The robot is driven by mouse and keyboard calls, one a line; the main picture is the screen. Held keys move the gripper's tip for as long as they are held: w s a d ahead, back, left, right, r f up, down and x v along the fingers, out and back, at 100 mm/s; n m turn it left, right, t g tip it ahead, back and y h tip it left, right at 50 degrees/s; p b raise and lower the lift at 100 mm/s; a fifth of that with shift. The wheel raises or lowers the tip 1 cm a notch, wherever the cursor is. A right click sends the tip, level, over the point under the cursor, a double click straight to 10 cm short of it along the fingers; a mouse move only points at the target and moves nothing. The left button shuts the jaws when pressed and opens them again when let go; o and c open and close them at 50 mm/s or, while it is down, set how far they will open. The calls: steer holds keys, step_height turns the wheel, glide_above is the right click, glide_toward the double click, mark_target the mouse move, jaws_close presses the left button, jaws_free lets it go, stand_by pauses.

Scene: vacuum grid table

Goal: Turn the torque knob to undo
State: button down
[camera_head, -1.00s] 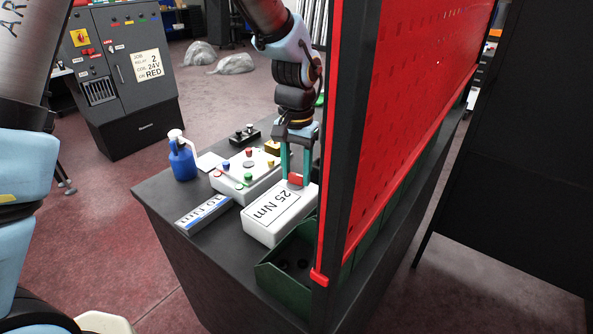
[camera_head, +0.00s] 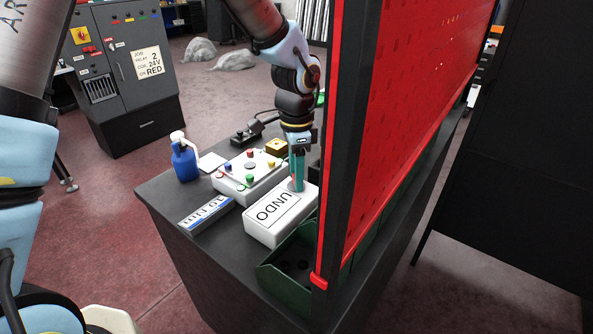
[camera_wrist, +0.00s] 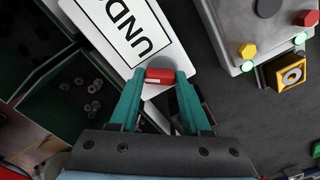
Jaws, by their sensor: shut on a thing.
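The white torque box (camera_head: 282,214) stands on the dark table, and its label reads "UNDO" in the head view. In the wrist view the box (camera_wrist: 170,40) shows part of that label. The red knob (camera_wrist: 160,75) sits at the end of the box, between the green fingers of my gripper (camera_wrist: 160,82). My gripper is shut on the knob. In the head view my gripper (camera_head: 297,186) points down at the box, and its fingers hide the knob.
A white button box (camera_head: 240,184) with coloured buttons stands left of the torque box. A blue bottle (camera_head: 184,160) and a small display (camera_head: 205,213) are further left. A green bin (camera_head: 285,280) is in front. The red pegboard (camera_head: 400,120) rises close on the right.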

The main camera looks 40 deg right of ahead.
steer(key=shift+m, duration=0.6)
steer(key=shift+c, duration=1.8)
jaws_free()
step_height(320, 180, up, 11)
steer(key=b, duration=0.2)
steer(key=shift+f, duration=0.1)
